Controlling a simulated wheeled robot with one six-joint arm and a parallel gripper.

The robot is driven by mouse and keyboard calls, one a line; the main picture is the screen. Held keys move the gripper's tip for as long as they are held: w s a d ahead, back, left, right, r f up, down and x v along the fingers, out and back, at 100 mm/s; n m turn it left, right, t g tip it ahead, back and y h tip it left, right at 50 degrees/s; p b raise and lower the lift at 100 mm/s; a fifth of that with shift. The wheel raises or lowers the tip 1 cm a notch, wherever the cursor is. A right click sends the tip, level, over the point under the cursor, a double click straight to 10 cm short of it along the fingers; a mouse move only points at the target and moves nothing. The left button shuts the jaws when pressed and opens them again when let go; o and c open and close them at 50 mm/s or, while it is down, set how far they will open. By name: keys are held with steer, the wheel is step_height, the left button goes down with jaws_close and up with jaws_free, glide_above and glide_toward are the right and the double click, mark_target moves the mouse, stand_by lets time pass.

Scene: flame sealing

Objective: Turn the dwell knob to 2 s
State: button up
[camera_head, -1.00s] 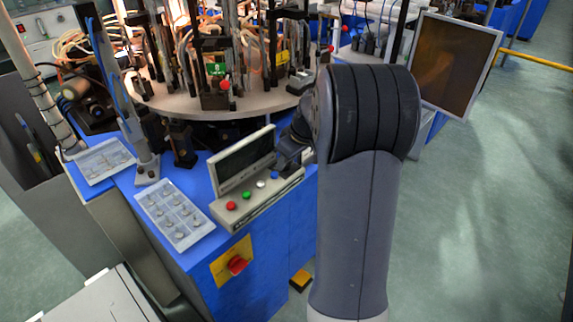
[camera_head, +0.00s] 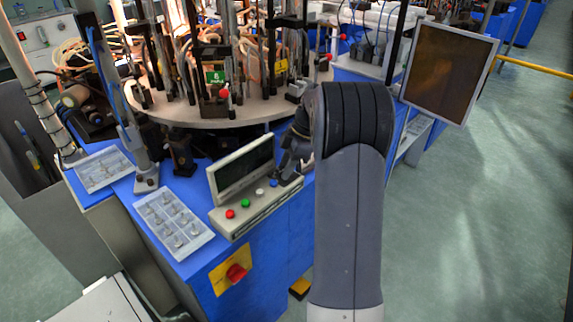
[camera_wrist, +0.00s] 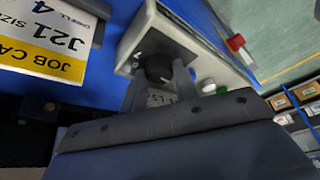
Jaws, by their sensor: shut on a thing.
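The dwell knob (camera_wrist: 158,68) is a dark round knob on the end of a pale control box in the wrist view. My gripper (camera_wrist: 158,80) is shut on it, one finger on each side. Part of a printed scale shows between the fingers, but I cannot read the knob's setting. In the head view the pale control box (camera_head: 240,219) stands on the blue bench, with a dark screen and red, green, white and blue buttons. The knob is hidden there.
A yellow and white job card (camera_wrist: 45,35) lies beside the box in the wrist view. Left of the box are two trays of small parts, the nearer one (camera_head: 150,224). A red switch (camera_head: 236,272) sits on the bench front. A round machine table (camera_head: 225,112) stands behind.

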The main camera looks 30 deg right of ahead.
steer(key=shift+n+g, duration=0.4)
steer(key=shift+n, duration=0.4)
steer(key=o, duration=1)
steer(key=shift+c, duration=0.2)
